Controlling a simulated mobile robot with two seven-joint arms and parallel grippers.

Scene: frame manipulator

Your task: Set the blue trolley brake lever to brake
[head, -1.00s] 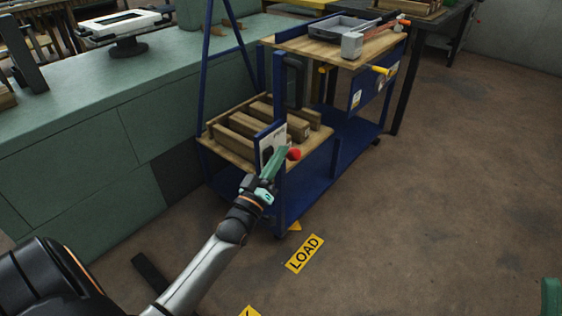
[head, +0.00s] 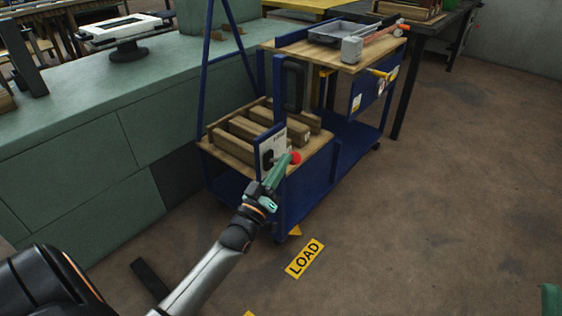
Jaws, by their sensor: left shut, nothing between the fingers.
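The blue trolley (head: 312,188) stands right of the green bench, with wooden shelves on a blue frame. A pale label plate (head: 273,148) is fixed at its near end. The red knob (head: 295,158) of the brake lever shows beside that plate. My left gripper (head: 279,172) is shut with nothing in it. Its green fingers are at the plate, with the tips just left of and below the red knob. I cannot tell whether they touch the lever. The lever's shaft is mostly hidden behind the fingers. A green piece at the lower right edge may be part of my right gripper.
Wooden blocks (head: 262,124) lie on the trolley's lower shelf, and a grey tray (head: 336,33) is on its upper shelf. The green bench (head: 100,120) bounds the left. A yellow LOAD marking (head: 305,259) is on the floor. The floor to the right is clear.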

